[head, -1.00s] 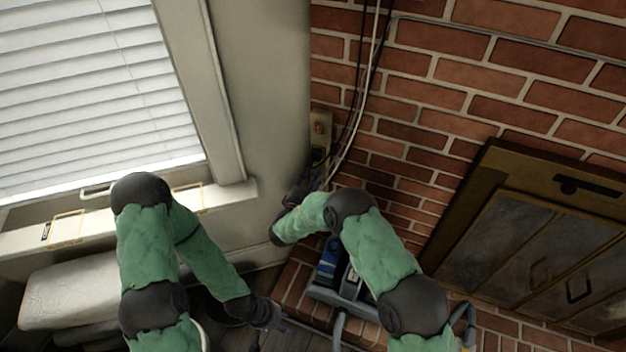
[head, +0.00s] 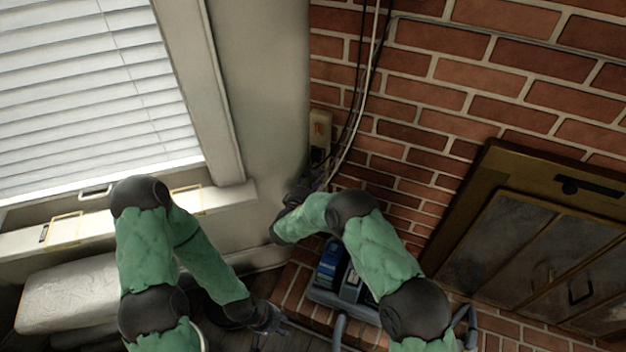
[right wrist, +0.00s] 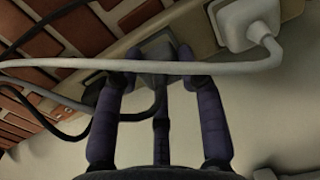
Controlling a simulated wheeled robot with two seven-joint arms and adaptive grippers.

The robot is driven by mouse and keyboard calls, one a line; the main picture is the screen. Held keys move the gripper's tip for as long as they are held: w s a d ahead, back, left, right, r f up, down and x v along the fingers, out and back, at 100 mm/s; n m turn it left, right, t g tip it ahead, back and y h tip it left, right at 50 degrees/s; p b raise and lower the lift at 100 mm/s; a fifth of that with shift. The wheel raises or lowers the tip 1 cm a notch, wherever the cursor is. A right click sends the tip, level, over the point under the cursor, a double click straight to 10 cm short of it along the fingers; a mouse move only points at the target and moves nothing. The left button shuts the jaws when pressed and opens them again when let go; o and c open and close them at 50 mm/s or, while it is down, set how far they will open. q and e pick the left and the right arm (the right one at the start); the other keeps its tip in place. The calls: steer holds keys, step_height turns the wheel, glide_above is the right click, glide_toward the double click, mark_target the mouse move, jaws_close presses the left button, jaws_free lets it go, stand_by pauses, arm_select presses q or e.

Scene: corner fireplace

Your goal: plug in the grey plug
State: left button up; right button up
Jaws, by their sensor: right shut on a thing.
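The grey plug (right wrist: 157,46) is between the fingertips of my right gripper (right wrist: 157,62) in the right wrist view. The gripper is shut on it. The plug is up against or just in front of the beige outlet strip (right wrist: 190,36); I cannot tell whether its prongs are in. In the head view the outlet strip (head: 320,128) is on the wall at the corner, with my right gripper (head: 316,180) just below it; the plug is hard to make out there. My left gripper (head: 277,322) is low near the floor, its fingers too small to read.
A white plug (right wrist: 243,22) sits in the strip beside the grey one. Its white cable (right wrist: 150,66) crosses in front of my right fingers, with black cables (right wrist: 60,118) nearby. A blue-grey appliance (head: 345,283) stands below my right arm. A fireplace door (head: 540,250) is at right.

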steer(key=shift+w, duration=0.1)
steer(key=o, duration=1.1)
steer(key=shift+o, duration=0.2)
steer(key=v, duration=1.2)
steer(key=shift+d, duration=0.1)
